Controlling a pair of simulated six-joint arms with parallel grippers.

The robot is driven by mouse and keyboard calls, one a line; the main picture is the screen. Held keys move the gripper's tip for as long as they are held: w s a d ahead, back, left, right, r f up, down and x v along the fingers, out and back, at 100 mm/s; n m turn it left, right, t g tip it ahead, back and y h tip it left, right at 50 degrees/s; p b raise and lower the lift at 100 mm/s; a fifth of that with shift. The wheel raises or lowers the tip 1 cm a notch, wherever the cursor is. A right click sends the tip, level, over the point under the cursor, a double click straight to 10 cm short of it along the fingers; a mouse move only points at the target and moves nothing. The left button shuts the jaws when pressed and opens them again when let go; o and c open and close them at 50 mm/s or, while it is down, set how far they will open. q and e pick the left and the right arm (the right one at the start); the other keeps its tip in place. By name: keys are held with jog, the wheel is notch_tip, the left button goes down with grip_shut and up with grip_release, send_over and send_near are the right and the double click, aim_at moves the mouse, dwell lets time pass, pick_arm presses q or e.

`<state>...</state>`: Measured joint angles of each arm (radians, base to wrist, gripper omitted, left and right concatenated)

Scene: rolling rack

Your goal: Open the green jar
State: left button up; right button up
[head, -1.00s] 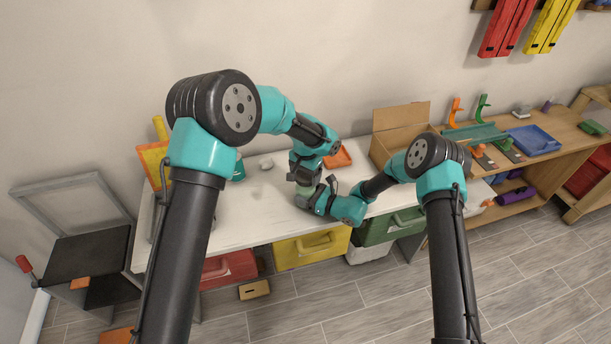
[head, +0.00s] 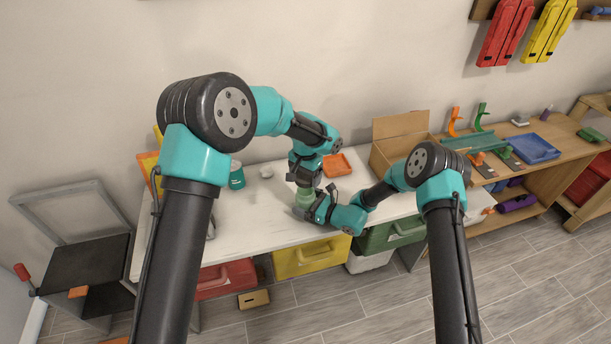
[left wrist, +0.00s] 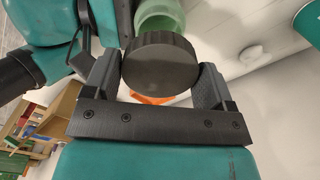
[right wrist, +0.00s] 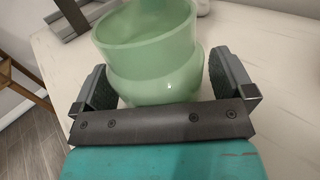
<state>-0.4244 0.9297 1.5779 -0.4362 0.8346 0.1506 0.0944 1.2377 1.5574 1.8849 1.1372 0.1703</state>
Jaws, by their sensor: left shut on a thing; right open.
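The green jar (head: 303,198) stands upright on the white table, pale and translucent. In the right wrist view the jar (right wrist: 150,60) is between the spread fingers of my right gripper (right wrist: 165,85), which is open around it; its upper rim looks bare, with no lid on it. My left gripper (left wrist: 160,85) is shut on the dark ribbed round lid (left wrist: 160,65), with the jar (left wrist: 160,14) showing behind the lid. In the head view my left gripper (head: 304,178) is just above the jar and my right gripper (head: 318,207) is at its right side.
A teal cup (head: 237,178) and a small white object (head: 266,171) are left of the jar on the table. An orange tray (head: 337,165) and an open cardboard box (head: 398,142) are behind to the right. The table's front left is clear.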

jog(key=shift+d, duration=0.15)
jog(key=v, duration=1.1)
jog(key=shift+s+d, duration=0.2)
jog(key=shift+d, duration=0.15)
